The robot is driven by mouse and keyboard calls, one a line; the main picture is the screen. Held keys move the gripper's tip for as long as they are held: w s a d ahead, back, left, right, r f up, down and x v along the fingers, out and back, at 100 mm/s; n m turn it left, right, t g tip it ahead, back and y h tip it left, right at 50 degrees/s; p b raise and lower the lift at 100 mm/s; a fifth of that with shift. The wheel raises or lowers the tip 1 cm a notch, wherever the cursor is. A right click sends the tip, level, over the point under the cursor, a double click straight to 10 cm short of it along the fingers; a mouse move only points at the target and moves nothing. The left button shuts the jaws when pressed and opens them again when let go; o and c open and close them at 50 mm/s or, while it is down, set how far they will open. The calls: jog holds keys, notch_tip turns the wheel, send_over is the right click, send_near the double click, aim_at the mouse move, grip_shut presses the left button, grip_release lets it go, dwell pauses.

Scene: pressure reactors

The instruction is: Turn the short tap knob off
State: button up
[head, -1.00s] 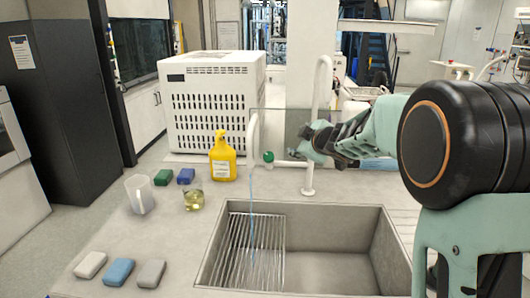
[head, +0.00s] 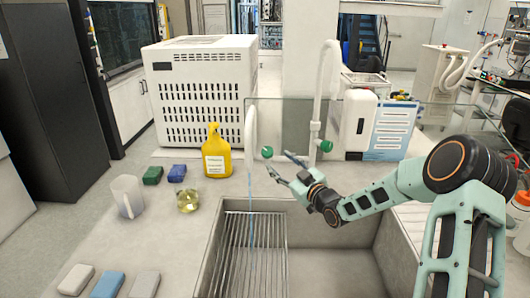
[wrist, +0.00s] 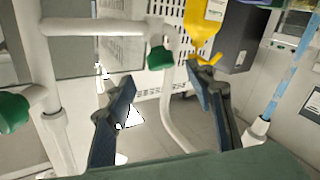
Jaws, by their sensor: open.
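The short tap (head: 250,130) is a white curved pipe behind the sink, with a thin blue water stream (head: 251,205) falling from it. Its green knob (head: 267,152) is on its right side. In the wrist view, which is upside down, this knob (wrist: 160,58) appears between the fingers and the stream (wrist: 290,80) at the right. My gripper (head: 278,161) is open and empty, just right of and slightly below the short knob in the head view; contact cannot be told. The tall tap (head: 328,85) has its own green knob (head: 325,146), also at the wrist view's left edge (wrist: 12,112).
The sink (head: 345,270) with a metal rack (head: 240,270) lies in front. A yellow bottle (head: 217,155), a beaker of yellow liquid (head: 188,201) and a clear cup (head: 127,197) stand left. A white perforated box (head: 200,95) is behind. A glass screen stands behind the taps.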

aim_at(271, 156)
jog(key=p+x, duration=0.1)
jog(key=x, duration=0.8)
jog(key=shift+c, duration=0.2)
jog(key=c, duration=1.2)
jog(key=shift+o, duration=0.2)
jog(key=shift+f, duration=0.1)
